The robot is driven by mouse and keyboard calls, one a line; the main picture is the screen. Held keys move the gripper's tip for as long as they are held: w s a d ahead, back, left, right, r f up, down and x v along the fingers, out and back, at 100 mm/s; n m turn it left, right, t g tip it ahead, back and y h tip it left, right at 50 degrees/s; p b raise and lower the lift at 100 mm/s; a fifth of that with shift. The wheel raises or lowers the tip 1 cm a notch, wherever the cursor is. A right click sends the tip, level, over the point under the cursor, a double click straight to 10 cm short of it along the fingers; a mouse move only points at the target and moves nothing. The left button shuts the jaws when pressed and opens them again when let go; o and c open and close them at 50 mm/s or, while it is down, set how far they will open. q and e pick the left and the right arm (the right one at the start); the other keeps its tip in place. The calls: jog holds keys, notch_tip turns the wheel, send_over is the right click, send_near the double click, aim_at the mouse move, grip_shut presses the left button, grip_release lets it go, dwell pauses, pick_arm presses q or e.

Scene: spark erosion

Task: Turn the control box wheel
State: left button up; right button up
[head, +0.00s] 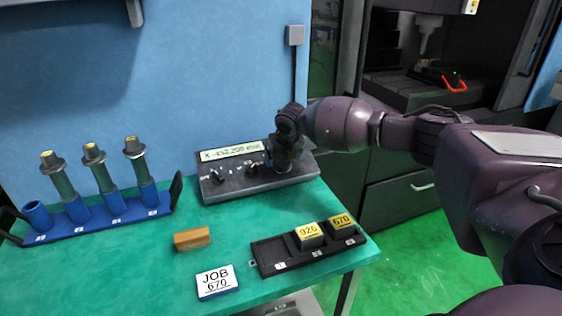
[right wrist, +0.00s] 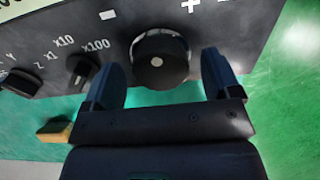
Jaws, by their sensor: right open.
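The control box (head: 240,186) stands on the green table against the blue wall, with a lit display (head: 231,153) along its top. Its wheel (right wrist: 160,62), a round black knob with a pale dot, shows in the right wrist view; in the head view my right gripper hides it. My right gripper (head: 284,166) points down over the right part of the box. In the right wrist view its open fingers (right wrist: 160,82) stand on the left and right of the wheel, with gaps visible. I cannot tell how deep the fingers reach around it. My left gripper is not in view.
Smaller selector knobs (head: 218,177) sit left of the wheel. A blue rack (head: 105,220) with several holders stands at left. A wooden block (head: 192,238), a JOB 670 card (head: 216,281) and a black tray (head: 272,259) with two yellow-topped blocks lie in front.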

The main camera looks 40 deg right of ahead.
jog(key=shift+w+d+f, duration=0.1)
jog(key=shift+w+f, duration=0.2)
jog(key=shift+f, duration=0.35)
jog(key=shift+c, duration=0.2)
jog(key=c, duration=0.9)
jog(key=shift+o, duration=0.2)
jog(key=shift+s, duration=0.1)
